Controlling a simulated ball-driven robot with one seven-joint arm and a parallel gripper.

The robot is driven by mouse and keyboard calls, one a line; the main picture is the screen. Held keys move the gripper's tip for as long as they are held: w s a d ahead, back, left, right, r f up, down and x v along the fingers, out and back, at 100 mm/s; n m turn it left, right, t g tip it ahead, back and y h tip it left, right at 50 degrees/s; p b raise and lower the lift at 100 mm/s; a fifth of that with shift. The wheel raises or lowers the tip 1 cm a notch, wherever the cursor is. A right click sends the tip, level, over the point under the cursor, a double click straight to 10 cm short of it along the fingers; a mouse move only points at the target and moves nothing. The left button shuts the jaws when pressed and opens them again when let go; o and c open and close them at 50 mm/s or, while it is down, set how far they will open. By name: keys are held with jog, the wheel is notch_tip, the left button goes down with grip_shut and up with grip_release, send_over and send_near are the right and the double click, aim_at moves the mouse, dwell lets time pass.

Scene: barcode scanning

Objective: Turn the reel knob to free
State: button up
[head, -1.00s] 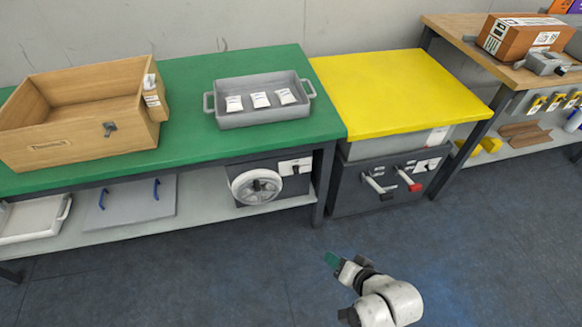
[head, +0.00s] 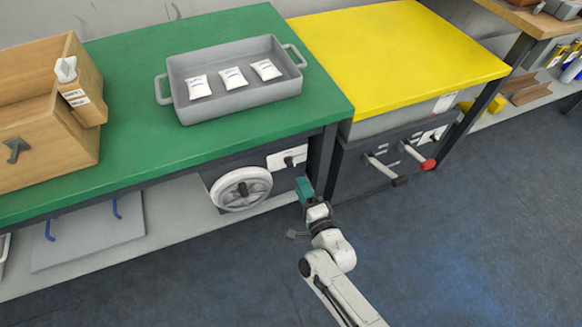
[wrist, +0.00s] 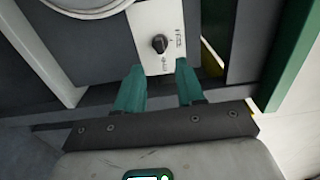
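The reel knob (wrist: 160,44) is a small dark knob on a white plate (wrist: 155,22) with small printed marks I cannot read. The knob (head: 289,161) also shows in the head view, right of the white reel wheel (head: 241,188), under the green table. My gripper (head: 304,190) is just below and right of the plate in the head view. In the wrist view my gripper (wrist: 158,75) has its two teal fingers apart, with nothing between them. The knob is ahead of the gap between the fingertips, and I see no contact.
The green table (head: 150,60) overhangs the reel unit, and a dark table leg (head: 322,160) stands close right of the gripper. A grey tray with white packets (head: 235,100) is on top. A cabinet with handles (head: 385,160) is farther right. The floor in front is clear.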

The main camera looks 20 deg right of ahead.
aim_at(292, 167)
jog(key=w+b, duration=0.2)
jog(key=w, duration=0.5)
jog(key=shift+w, duration=0.4)
jog(key=shift+c, duration=0.4)
grip_shut()
